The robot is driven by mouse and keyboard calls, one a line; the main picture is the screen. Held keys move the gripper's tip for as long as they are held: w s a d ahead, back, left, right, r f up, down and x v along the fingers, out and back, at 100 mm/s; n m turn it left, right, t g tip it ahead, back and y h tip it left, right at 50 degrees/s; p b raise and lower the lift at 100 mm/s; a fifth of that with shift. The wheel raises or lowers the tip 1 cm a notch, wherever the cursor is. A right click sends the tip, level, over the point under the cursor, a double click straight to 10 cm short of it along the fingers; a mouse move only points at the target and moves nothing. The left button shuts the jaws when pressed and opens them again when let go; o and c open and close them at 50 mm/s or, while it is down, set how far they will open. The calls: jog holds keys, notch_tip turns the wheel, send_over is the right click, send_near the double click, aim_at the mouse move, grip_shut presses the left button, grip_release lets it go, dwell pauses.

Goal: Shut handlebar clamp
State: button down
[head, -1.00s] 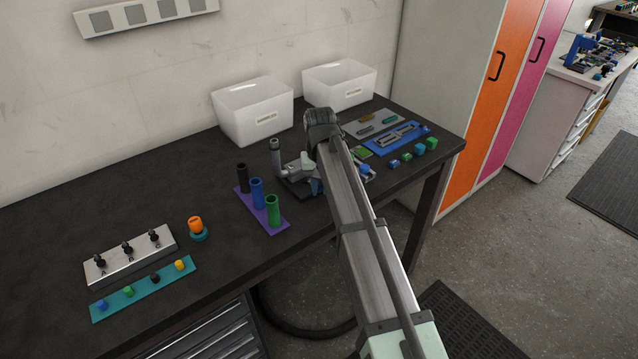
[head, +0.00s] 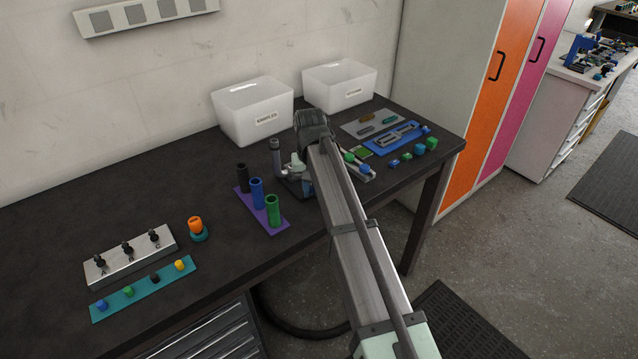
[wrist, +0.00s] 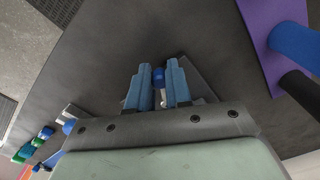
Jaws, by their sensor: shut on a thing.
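My gripper (wrist: 160,84) has two blue stepped fingers. In the wrist view they are closed around a small blue knob-like part (wrist: 158,76), with a small pale piece just below it. I take this to be part of the handlebar clamp; its lever and jaw are mostly hidden by the fingers. A grey base plate (wrist: 198,84) shows behind the fingers.
A purple strip (head: 243,205) with black, blue and green cylinders stands left of my gripper. Right of my arm are a grey fixture (head: 367,174) with green and blue knobs and a blue tray (head: 378,150). White bins (head: 240,120) stand behind. The bench's front edge is close.

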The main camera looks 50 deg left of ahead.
aim_at(300, 194)
jog(key=shift+s+a, duration=0.2)
jog(key=shift+s, duration=0.15)
jog(key=shift+s+a, duration=0.1)
jog(key=shift+a, duration=0.05)
jog(key=shift+s+a, duration=0.45)
jog(key=shift+a, duration=0.25)
jog(key=c, duration=1.9)
grip_release()
jog(key=shift+s+a, duration=0.15)
jog(key=shift+a, duration=0.05)
jog(key=shift+o, duration=0.2)
jog(key=o, duration=0.7)
jog(key=shift+r, duration=0.1)
